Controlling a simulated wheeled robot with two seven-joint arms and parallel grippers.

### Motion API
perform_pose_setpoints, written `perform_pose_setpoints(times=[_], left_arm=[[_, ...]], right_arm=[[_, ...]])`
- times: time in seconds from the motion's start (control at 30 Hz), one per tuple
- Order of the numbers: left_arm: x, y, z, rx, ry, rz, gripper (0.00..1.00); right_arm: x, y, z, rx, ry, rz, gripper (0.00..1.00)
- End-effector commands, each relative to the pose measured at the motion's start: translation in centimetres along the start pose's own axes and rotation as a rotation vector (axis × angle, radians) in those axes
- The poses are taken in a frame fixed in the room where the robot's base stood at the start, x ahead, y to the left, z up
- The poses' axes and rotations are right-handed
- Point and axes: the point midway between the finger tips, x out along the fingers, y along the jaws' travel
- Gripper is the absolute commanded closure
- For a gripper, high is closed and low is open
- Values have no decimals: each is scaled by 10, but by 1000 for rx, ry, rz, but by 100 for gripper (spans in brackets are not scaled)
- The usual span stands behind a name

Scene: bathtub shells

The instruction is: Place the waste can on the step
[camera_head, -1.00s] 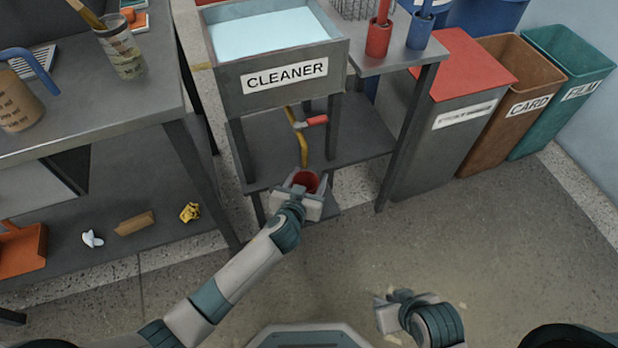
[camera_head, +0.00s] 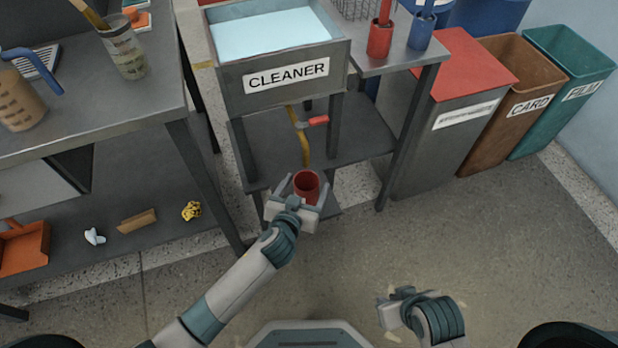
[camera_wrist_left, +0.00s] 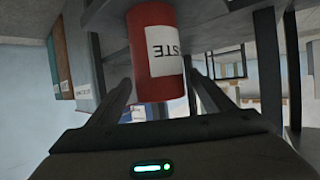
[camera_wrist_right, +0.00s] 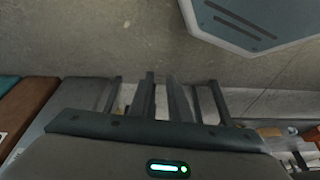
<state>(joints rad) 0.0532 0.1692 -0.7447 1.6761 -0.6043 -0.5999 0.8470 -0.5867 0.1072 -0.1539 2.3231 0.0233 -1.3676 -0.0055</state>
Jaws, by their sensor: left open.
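The red waste can (camera_head: 307,187) stands upright on the small dark step (camera_head: 330,211) below the cleaner basin. Its white label shows upside down on the can (camera_wrist_left: 150,75) in the left wrist view. My left gripper (camera_head: 304,187) is open, with a finger on either side of the can. In the left wrist view the fingers (camera_wrist_left: 155,95) are spread wide with gaps beside the can. My right gripper (camera_head: 385,303) is empty and low at the front. A narrow gap shows between its fingers (camera_wrist_right: 161,98) in the right wrist view.
The cleaner basin (camera_head: 286,80) and its yellow pipe (camera_head: 305,148) are above and behind the can. Table legs (camera_head: 203,180) stand to the left. Bins (camera_head: 455,140) line the right. The floor (camera_head: 480,240) at front right is clear.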

Motion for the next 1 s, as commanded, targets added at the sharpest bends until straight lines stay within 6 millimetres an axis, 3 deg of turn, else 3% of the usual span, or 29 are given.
perform_pose_setpoints(times=[0.2, 0.4, 1.0], left_arm=[[-41, 0, -1, -2, 0, 0, 26], [-65, 0, 0, -1, 0, 0, 26], [-73, 0, 0, 0, 1, 0, 26]], right_arm=[[-4, 4, 7, 3, -38, 11, 83], [-5, 8, 12, 7, -61, 20, 83], [-4, 10, 11, 9, -63, 23, 83]])
